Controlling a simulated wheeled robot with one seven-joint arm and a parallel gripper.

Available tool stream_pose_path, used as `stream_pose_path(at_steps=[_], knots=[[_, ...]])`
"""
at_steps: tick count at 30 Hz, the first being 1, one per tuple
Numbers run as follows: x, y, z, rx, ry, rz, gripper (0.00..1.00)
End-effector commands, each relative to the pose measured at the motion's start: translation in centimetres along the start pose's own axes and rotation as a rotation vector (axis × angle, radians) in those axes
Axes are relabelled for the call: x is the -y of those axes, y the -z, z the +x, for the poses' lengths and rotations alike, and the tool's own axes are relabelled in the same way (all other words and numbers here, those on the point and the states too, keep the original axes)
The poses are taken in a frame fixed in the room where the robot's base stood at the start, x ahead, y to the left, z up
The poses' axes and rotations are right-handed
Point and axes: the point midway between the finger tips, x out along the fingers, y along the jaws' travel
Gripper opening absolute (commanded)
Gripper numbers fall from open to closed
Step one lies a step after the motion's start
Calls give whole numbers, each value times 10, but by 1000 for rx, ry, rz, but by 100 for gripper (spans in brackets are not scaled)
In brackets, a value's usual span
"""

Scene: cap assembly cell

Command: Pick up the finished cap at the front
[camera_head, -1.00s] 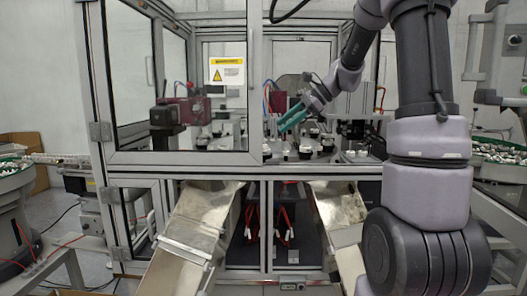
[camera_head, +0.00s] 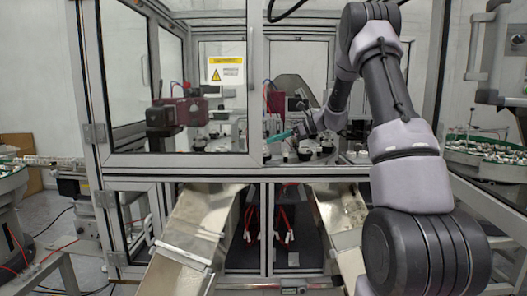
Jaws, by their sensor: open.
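My gripper (camera_head: 283,136) has teal fingers and reaches through the open right side of the cell frame. It is open and is above the work table at its front part. Several small white and black caps in fixtures stand on the round table; one cap (camera_head: 304,153) is just below and right of my fingers. Which cap is the finished one I cannot tell at this size. My wrist and arm hide part of the table to the right.
A glazed door panel (camera_head: 180,157) covers the left of the cell. A metal post (camera_head: 255,100) stands left of my gripper. Two metal chutes slope down below, one at left (camera_head: 195,230) and one at right (camera_head: 340,215). Bowl feeders stand at both sides.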

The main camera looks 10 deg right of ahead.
Motion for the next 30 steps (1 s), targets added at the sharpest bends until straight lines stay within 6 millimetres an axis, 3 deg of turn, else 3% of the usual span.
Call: stream_pose_path(at_steps=[9,17,18,21,30], knots=[[5,-4,44,-1,-3,0,48],[6,-4,48,-1,-1,-1,48],[6,-4,48,-1,-1,-1,33],[6,-4,48,-1,-1,-1,0],[6,-5,48,-1,-1,-1,0]])
